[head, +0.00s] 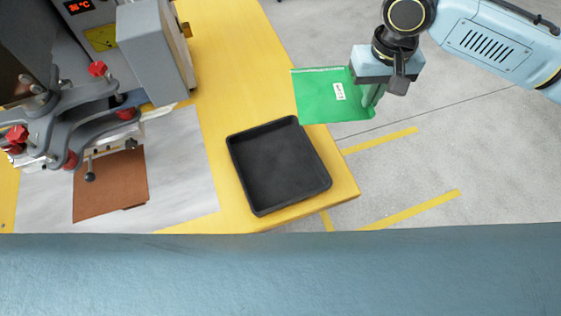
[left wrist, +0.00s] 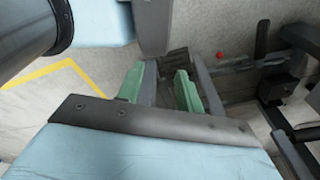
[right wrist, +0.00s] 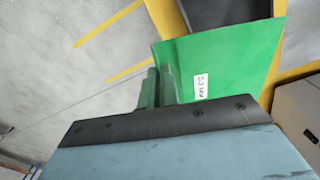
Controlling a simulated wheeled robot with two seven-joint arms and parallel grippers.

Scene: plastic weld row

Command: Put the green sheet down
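The green sheet (head: 318,97), with a small white label, is held at its right edge by my right gripper (head: 374,96). The sheet is raised, partly over the yellow table's right edge and partly over the floor. In the right wrist view the sheet (right wrist: 228,62) spreads out from the closed fingers of the right gripper (right wrist: 158,85). My left gripper (left wrist: 161,78) shows only in the left wrist view. Its two green fingers are apart with nothing between them.
A black empty tray (head: 280,170) lies on the yellow table (head: 228,50), below and left of the sheet. A grey machine (head: 150,55) with red knobs stands at left, by a brown sheet (head: 110,188).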

